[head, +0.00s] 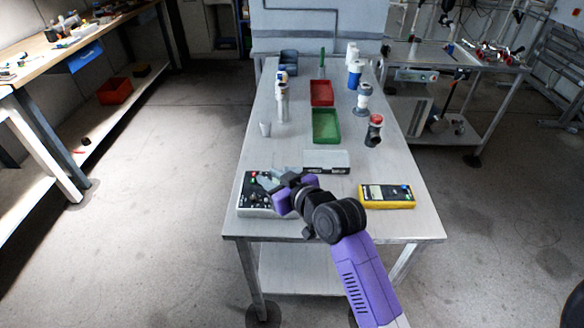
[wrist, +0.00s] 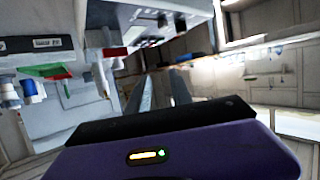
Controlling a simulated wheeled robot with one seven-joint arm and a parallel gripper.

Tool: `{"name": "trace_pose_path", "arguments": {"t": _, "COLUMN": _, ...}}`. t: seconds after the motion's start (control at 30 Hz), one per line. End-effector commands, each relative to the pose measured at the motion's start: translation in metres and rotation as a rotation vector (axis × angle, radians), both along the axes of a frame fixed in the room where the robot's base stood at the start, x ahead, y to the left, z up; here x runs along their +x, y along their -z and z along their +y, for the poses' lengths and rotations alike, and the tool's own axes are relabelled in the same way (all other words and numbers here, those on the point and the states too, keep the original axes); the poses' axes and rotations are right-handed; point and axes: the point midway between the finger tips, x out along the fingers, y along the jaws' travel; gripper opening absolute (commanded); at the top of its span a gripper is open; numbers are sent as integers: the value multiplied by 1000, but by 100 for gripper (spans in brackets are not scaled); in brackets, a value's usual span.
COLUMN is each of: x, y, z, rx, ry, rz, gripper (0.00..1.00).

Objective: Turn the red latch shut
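A grey box with dark knobs (head: 262,208) stands at the front left of the table, partly hidden by my gripper (head: 270,181). A small red part (head: 254,174) shows at its back left corner; it may be the red latch, but it is too small to be sure. In the wrist view, a red piece (wrist: 114,52) sits beside a pale box (wrist: 145,12), ahead and left of my fingers (wrist: 162,92). The two fingers stand apart with nothing visible between them. I cannot tell how the latch is turned.
The table holds a yellow meter (head: 386,196) at the right, a pale box (head: 327,161), a green tray (head: 326,139), a red tray (head: 321,105) and several bottles behind. A red-topped bottle (head: 374,131) stands near the right edge.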

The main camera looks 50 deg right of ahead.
Motion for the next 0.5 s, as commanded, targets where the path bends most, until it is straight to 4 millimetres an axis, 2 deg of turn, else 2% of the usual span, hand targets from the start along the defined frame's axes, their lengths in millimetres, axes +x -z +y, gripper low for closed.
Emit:
{"name": "trace_pose_path", "arguments": {"t": 0.03, "x": 12, "y": -21, "z": -15, "rx": -19, "ry": -22, "rz": 34, "gripper": 26}}
{"name": "trace_pose_path", "arguments": {"t": 0.1, "x": 23, "y": -32, "z": -30, "rx": -41, "ry": -71, "rz": 104, "gripper": 26}}
{"name": "trace_pose_path", "arguments": {"t": 0.23, "x": 32, "y": -49, "z": -55, "rx": -91, "ry": -191, "rz": 263, "gripper": 26}}
{"name": "trace_pose_path", "arguments": {"t": 0.37, "x": 21, "y": -59, "z": -72, "rx": -138, "ry": -354, "rz": 458, "gripper": 26}}
{"name": "trace_pose_path", "arguments": {"t": 0.5, "x": -7, "y": -59, "z": -76, "rx": -166, "ry": -551, "rz": 653, "gripper": 26}}
